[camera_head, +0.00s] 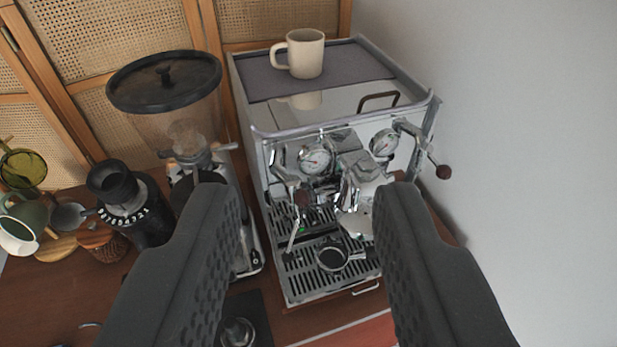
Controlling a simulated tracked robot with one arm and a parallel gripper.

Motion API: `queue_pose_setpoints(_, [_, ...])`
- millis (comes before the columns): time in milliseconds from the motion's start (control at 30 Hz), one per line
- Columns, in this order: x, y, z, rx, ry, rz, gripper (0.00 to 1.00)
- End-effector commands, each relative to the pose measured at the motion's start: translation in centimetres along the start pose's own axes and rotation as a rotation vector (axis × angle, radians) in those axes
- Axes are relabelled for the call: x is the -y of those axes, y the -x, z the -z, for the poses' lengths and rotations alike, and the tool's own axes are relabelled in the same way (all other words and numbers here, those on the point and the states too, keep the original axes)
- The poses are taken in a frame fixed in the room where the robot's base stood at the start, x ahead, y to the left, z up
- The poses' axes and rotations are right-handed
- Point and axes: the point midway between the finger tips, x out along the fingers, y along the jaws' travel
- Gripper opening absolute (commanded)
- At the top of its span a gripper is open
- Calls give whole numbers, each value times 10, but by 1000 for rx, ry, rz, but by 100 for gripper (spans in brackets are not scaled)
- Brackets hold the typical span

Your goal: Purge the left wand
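The espresso machine (318,275) stands in the middle, with a chrome front, two round gauges and a slatted drip tray. The left wand (293,237) is a thin metal tube at the front left, slanting down over the tray. Above it sits a dark brown knob (302,197) on the left valve. A second brown knob (443,172) sticks out at the right on a metal arm. My gripper (304,190) is open and empty. Its two dark fingers frame the machine's front, with the left wand between them in the picture. I cannot tell how far the fingertips are from it.
A mug (305,54) stands on the machine's top mat. A grinder (190,140) stands close left; a small dark device (130,205) and cups (20,222) stand further left. A round black-rimmed piece (332,256) is over the drip tray. A bare wall (530,150) bounds the right.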

Motion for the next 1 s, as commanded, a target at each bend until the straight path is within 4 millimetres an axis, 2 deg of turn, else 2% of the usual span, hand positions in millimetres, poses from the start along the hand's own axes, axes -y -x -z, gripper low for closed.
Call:
queue_pose_setpoints(200, [0,0,0,0,0,0,36])
queue_pose_setpoints(233, [0,0,0,0,0,0,45])
queue_pose_setpoints(300, [-1,-2,-1,0,0,1,45])
queue_pose_setpoints(367, [-3,-9,-6,-2,0,4,45])
queue_pose_setpoints(467, [-11,-30,-22,-9,-3,15,45])
queue_pose_setpoints(567, [-18,-63,-51,-26,-5,33,45])
queue_pose_setpoints(700, [-27,-107,-103,-67,-9,53,45])
queue_pose_setpoints(900, [-24,-145,-177,-135,-28,68,45])
queue_pose_setpoints(1000, [-18,-153,-204,-168,-39,67,45])
